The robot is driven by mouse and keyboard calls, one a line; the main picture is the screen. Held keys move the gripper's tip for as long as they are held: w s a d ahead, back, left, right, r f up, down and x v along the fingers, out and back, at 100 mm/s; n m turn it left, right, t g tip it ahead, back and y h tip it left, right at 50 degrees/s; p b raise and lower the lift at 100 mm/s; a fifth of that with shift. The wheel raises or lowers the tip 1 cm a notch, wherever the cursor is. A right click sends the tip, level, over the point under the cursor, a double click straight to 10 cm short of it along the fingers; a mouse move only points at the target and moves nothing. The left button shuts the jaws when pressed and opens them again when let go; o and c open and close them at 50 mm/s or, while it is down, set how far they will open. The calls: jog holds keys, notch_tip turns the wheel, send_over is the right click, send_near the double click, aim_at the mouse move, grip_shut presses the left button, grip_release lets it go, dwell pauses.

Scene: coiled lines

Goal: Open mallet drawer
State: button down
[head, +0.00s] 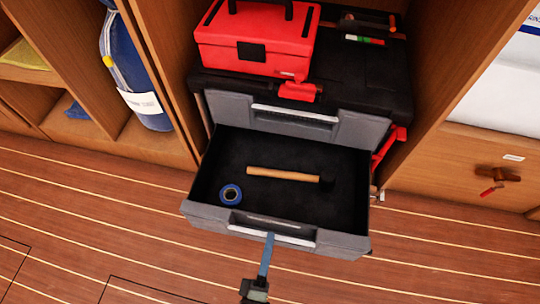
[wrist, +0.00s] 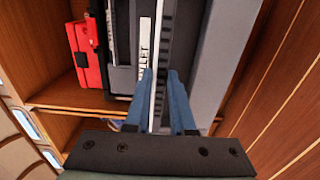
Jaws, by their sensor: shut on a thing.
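The mallet drawer (head: 195,211) is pulled well out of the grey and black tool chest in the head view. Inside its dark tray lies a mallet (head: 283,174) with a wooden handle and a black head. A roll of blue tape (head: 230,194) lies near the front left of the tray. My gripper (head: 269,238) is at the middle of the drawer front, its blue fingers shut on the pale drawer handle (head: 294,240). In the wrist view my gripper (wrist: 160,85) has one finger on each side of this bar.
A closed upper drawer (head: 235,108) sits above the open one. A red toolbox (head: 257,40) stands on the chest. Wooden cabinet walls flank the chest closely. A blue bag or cylinder (head: 137,75) stands in the left compartment. The striped wooden floor (head: 120,235) in front is clear.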

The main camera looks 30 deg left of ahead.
jog(key=c, duration=0.8)
grip_release()
jog(key=shift+o, duration=0.2)
jog(key=p+v, duration=0.2)
jog(key=v, duration=1.1)
jog(key=shift+p, duration=0.35)
